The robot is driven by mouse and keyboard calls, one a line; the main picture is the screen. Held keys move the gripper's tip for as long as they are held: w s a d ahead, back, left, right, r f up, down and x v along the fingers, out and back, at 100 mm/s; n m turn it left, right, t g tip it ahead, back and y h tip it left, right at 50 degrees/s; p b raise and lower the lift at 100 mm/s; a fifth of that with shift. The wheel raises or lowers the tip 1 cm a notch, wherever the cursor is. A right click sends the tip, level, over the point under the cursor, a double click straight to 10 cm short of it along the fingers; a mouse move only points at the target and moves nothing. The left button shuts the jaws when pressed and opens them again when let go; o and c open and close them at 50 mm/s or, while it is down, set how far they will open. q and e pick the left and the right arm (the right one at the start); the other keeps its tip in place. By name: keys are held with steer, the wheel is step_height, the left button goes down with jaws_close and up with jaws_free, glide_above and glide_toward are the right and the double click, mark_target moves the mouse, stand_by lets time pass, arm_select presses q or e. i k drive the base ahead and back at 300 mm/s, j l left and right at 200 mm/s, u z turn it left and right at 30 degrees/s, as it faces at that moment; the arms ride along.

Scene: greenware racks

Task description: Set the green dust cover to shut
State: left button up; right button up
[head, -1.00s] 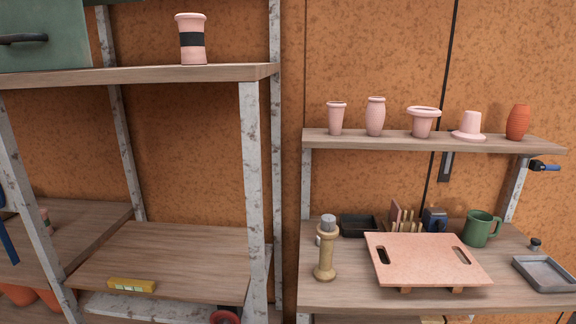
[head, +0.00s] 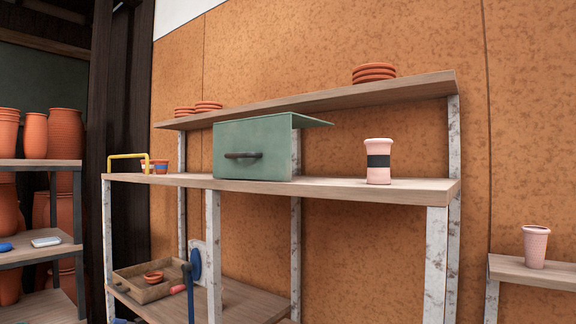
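The green dust cover (head: 252,150) stands on the upper wooden shelf of the middle rack. Its flat front face carries a dark horizontal handle (head: 243,155). A thin green top panel (head: 312,121) juts out to the right beyond the front face, with open space beneath it. I cannot tell from this angle whether the cover is fully open or partly shut. Neither of my grippers is in view.
A pink cup with a black band (head: 378,162) stands right of the cover on the same shelf (head: 335,188). A yellow handle (head: 127,157) and small pots are to the left. Stacked terracotta saucers (head: 373,72) sit on the top shelf. A tray (head: 147,288) lies below.

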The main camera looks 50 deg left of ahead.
mark_target(259, 148)
steer(key=u, duration=1.8)
